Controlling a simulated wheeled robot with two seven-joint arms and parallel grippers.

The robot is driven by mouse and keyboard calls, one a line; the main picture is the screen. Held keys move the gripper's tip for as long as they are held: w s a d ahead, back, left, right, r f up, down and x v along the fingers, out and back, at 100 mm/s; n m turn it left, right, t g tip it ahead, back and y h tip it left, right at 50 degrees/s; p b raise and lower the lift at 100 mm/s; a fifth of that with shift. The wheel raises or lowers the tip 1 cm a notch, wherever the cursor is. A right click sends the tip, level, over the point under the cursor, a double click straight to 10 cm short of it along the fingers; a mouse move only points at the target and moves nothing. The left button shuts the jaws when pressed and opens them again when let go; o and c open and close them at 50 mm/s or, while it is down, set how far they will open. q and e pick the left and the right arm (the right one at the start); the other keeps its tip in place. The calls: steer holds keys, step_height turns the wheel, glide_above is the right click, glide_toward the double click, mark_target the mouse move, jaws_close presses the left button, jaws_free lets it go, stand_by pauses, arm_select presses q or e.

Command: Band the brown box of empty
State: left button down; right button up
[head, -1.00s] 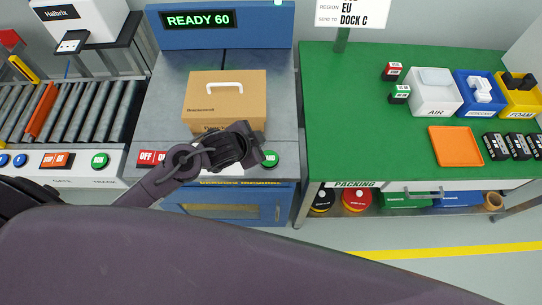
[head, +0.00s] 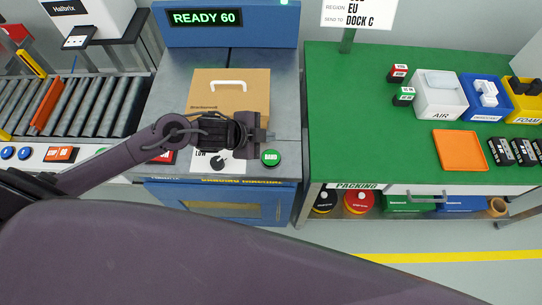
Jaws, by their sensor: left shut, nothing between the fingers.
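The brown box (head: 222,85) with a white handle on top sits on the grey bed of the blue banding machine (head: 215,205). The machine's screen (head: 204,17) reads READY 60. The green BAND button (head: 270,157) is on the machine's front panel, beside a dial (head: 218,162) with the label LOW. My left gripper (head: 267,135) is shut and empty, just behind the BAND button in the picture and apart from it. It covers the front right part of the box; I cannot tell whether it touches it. My right gripper is not in view.
A roller conveyor (head: 75,105) with an orange bar lies to the left. To the right is a green packing table (head: 360,130) with an orange tray (head: 459,150), a white AIR bin (head: 438,97) and small stamps. My own arm fills the lower foreground.

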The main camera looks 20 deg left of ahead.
arm_select(q)
steer(key=b, duration=0.7)
glide_above(277, 153)
steer(key=s+a, duration=0.2)
steer(key=s, duration=0.1)
step_height(277, 153, down, 7)
steer(key=shift+w+a+r, duration=0.1)
steer(key=shift+w, duration=0.05)
steer(key=shift+f+b, duration=0.3)
steer(key=shift+f, duration=0.5)
steer(key=shift+f, duration=0.15)
steer(key=shift+f, duration=0.25)
